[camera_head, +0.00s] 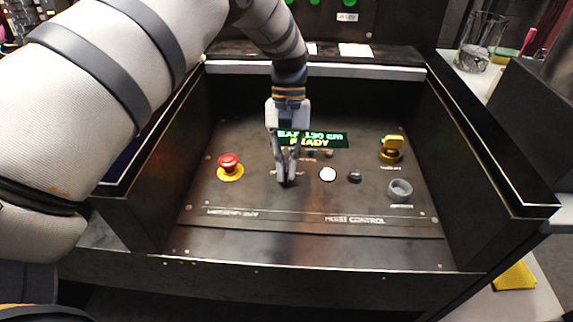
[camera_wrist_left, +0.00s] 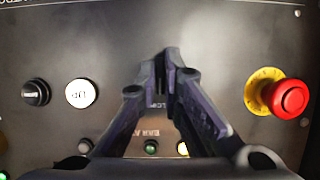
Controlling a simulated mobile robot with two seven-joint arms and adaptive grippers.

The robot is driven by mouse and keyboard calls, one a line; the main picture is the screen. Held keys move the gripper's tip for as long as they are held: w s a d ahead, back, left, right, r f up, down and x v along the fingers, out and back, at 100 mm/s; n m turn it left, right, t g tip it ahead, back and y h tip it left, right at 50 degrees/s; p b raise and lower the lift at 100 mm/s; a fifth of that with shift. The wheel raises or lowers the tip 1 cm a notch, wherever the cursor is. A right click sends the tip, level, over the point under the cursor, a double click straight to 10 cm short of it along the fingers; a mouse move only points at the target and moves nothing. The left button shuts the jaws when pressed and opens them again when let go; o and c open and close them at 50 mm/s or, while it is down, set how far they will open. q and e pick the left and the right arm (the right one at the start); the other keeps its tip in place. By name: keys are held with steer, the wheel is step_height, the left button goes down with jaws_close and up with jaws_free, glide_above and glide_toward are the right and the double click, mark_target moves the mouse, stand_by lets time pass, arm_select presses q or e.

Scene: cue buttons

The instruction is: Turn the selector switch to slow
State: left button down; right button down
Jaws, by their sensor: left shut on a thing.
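My left gripper (camera_head: 287,181) reaches down to the panel between the red mushroom button (camera_head: 229,163) and the round white button (camera_head: 328,174). Its fingers are nearly together, closed on a small dark thing at the panel, which I take to be the selector switch. The fingers hide it almost fully, so I cannot tell which way it points. My right gripper is in neither view.
The control panel (camera_head: 300,218) lies inside dark raised side walls. A black button (camera_head: 354,176), a grey round fitting (camera_head: 400,190) and a yellow key-like switch (camera_head: 392,148) stand to the right. A lit green display (camera_head: 330,140) is behind the gripper.

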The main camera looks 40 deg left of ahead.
arm_select(q)
steer(key=c, duration=1.7)
jaws_free()
steer(key=v, duration=1.2)
steer(key=shift+a, duration=0.15)
